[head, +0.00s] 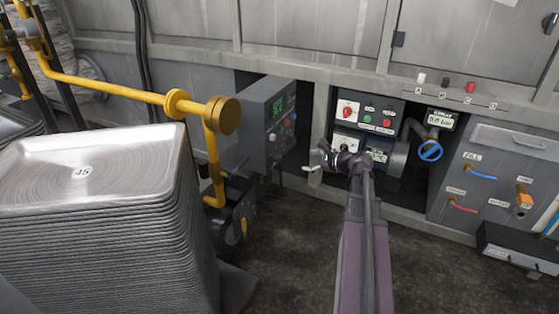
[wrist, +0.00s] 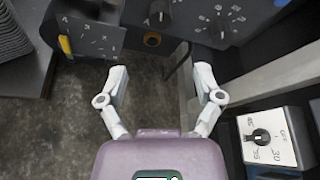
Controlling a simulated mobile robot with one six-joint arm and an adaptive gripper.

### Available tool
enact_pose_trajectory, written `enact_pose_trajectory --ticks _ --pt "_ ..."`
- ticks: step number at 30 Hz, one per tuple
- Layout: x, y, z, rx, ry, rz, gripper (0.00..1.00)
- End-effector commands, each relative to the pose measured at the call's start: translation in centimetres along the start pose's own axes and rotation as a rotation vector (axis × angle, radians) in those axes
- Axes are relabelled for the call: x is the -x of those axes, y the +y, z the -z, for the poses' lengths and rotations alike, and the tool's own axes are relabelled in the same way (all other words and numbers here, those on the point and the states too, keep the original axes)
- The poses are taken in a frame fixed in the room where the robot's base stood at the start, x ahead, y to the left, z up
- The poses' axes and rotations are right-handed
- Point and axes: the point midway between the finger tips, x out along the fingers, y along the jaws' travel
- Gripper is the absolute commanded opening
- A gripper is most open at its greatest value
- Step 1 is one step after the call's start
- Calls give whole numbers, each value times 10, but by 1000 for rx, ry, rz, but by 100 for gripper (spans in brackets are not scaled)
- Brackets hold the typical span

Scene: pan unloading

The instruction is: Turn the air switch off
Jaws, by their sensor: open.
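My gripper (head: 318,165) is open and empty in front of the middle control panel (head: 397,106). It also shows in the wrist view (wrist: 160,78), its two pale fingers spread above the dark floor. The panel carries a red knob on a white plate (head: 347,111) and green and red buttons. A lower white plate (head: 345,143) is partly hidden by my gripper. In the wrist view, a white dial plate (wrist: 271,137) with a black knob lies right of the fingers, apart from them. The small labels are unclear, so I cannot tell which control is the air switch.
A tall stack of metal trays (head: 85,168) stands at left beside a yellow pipe (head: 120,90). A grey box with a green display (head: 272,112) stands left of my gripper. A blue handwheel (head: 430,151) and a panel with levers (head: 495,170) are at right.

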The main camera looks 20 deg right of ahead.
Motion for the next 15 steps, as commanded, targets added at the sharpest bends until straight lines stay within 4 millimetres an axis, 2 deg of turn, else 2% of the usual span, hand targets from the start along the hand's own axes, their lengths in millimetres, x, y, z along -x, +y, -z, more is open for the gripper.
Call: enact_pose_trajectory --ticks 8,15 --pt "-20 0 2 1 -1 -2 84" --pt "-54 0 3 2 0 -1 84"
